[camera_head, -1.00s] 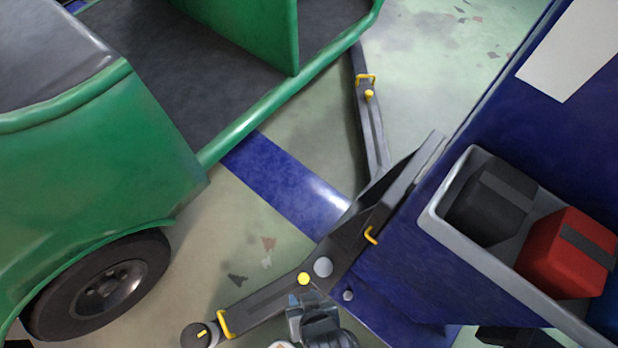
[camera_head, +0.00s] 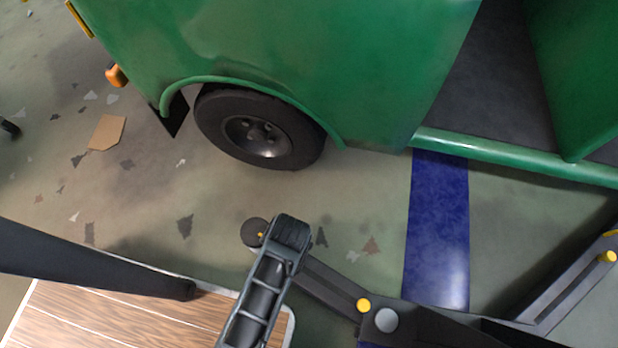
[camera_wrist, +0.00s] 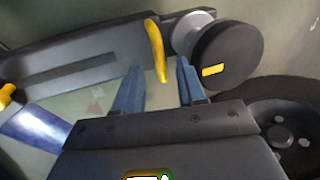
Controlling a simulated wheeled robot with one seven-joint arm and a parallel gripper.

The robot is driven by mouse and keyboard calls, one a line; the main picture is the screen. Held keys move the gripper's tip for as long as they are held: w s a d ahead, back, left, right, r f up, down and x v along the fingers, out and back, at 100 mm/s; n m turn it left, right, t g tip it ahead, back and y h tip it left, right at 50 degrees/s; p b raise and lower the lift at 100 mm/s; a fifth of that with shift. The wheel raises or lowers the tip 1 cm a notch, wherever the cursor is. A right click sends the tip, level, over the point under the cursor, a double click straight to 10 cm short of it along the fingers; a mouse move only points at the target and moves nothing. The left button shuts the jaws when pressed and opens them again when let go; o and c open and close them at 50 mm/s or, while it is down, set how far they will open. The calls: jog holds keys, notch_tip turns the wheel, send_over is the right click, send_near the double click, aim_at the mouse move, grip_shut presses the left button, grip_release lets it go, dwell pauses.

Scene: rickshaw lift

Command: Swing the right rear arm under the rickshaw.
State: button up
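The green rickshaw (camera_head: 300,45) stands across the top of the head view, its black rear wheel (camera_head: 258,130) showing. A dark lift arm (camera_head: 330,283) lies on the wheel's near side, outside the rickshaw's edge. Its round black pad (camera_head: 254,232) is near the wheel; the pad (camera_wrist: 228,56) is large at the upper right in the wrist view. A yellow handle (camera_wrist: 155,48) stands on the arm beside the pad. My gripper (camera_wrist: 159,72) is open, and the handle's lower end shows between its two blue fingers. I cannot tell whether they touch. My arm hides the handle in the head view.
A blue floor strip (camera_head: 437,230) runs from the rickshaw towards the lift. A second lift arm (camera_head: 565,290) lies at the right edge. Floor between wheel and pad is clear. A flat brown piece (camera_head: 107,132) lies at the left.

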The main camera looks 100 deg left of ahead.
jog(key=shift+s+a+f+b, duration=0.15)
jog(key=shift+f+b, duration=0.15)
jog(key=shift+f, duration=0.4)
jog(key=shift+s+d+f+b, duration=0.1)
jog(key=shift+f+b, duration=0.15)
jog(key=shift+f, duration=0.45)
jog(key=shift+c, duration=0.3)
grip_shut()
